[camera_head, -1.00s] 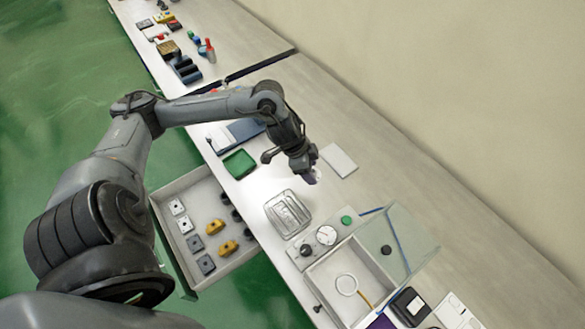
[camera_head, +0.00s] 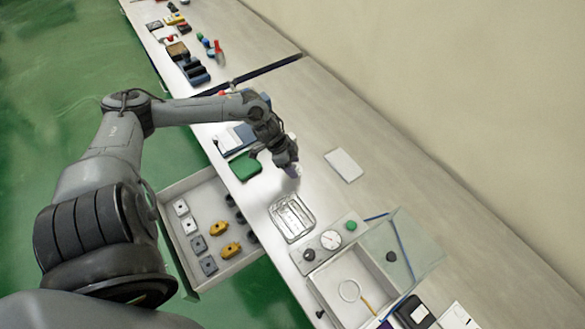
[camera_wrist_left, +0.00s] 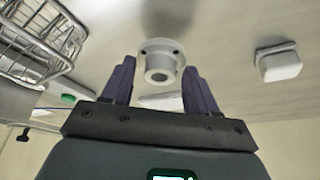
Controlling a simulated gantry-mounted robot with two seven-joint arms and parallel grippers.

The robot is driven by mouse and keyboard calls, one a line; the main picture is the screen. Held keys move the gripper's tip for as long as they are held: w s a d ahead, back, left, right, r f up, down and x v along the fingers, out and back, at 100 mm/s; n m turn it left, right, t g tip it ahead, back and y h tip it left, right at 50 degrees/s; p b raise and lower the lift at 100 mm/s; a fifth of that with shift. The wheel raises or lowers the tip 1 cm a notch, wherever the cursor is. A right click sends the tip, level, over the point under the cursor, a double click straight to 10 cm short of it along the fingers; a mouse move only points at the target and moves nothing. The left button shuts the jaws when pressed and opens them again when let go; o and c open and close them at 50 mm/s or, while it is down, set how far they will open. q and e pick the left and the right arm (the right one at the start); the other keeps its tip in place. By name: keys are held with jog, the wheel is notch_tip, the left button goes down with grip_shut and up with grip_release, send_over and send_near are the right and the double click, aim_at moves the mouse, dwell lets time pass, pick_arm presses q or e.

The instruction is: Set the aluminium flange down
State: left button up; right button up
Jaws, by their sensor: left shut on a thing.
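My left gripper (camera_head: 290,169) is over the bench, between the green block and the wire basket. In the left wrist view its two dark purple fingers (camera_wrist_left: 160,78) are shut on the aluminium flange (camera_wrist_left: 161,57). The flange is a pale grey round piece with a central hub and small holes in its rim. A dark shadow lies on the bench beyond it in that view. I cannot tell for sure whether it touches the bench. In the head view the flange is mostly hidden by the gripper. My right gripper is not in view.
A wire basket (camera_head: 292,217) stands in front of the gripper, and a green block (camera_head: 245,166) lies to its left. A white pad (camera_head: 344,165) lies to the right. An open drawer (camera_head: 228,267) holds several parts. A clear-lidded box (camera_head: 318,283) stands nearer.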

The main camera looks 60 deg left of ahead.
pick_arm(q)
jog(key=shift+f, duration=1.1)
jog(key=shift+f, duration=0.2)
jog(key=o, duration=1.1)
